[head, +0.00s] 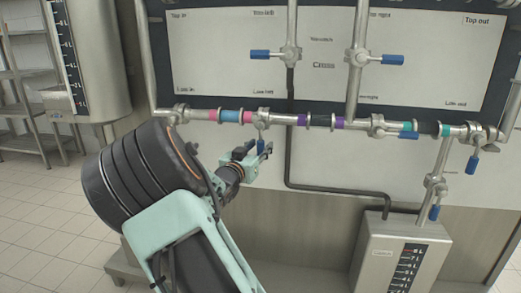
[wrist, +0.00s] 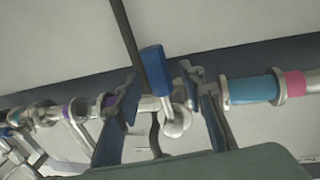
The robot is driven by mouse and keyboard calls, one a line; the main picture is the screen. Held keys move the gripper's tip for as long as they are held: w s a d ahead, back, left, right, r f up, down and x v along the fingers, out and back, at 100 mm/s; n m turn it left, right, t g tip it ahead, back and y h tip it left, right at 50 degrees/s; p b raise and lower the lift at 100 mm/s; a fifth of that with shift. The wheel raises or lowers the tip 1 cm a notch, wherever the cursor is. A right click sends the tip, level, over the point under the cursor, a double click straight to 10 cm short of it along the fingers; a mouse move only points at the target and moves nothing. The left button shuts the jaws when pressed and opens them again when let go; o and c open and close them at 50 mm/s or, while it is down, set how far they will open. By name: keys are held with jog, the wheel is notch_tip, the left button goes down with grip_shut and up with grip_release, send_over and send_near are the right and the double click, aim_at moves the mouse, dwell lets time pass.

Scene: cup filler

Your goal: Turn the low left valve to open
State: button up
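The low left valve (head: 261,115) sits on the lower horizontal pipe, between the pink and purple bands. Its blue handle (head: 261,146) points down in the head view. In the wrist view the blue handle (wrist: 155,71) stands between my two fingers, with the metal valve stem (wrist: 175,120) beside it. My gripper (head: 256,152) is at this handle; in the wrist view my gripper (wrist: 161,82) is open, one finger on each side, with visible gaps. No clear contact shows. Part of the handle is hidden by my fingers in the head view.
Other blue-handled valves stand at the top left (head: 260,54), top right (head: 392,59), lower pipe (head: 407,135) and far right (head: 472,165). A large tank (head: 88,60) hangs at the left. A metal container (head: 400,255) stands below right. A dark hose (head: 325,188) runs behind.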

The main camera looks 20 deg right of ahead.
jog(key=shift+w+d, duration=0.45)
grip_shut()
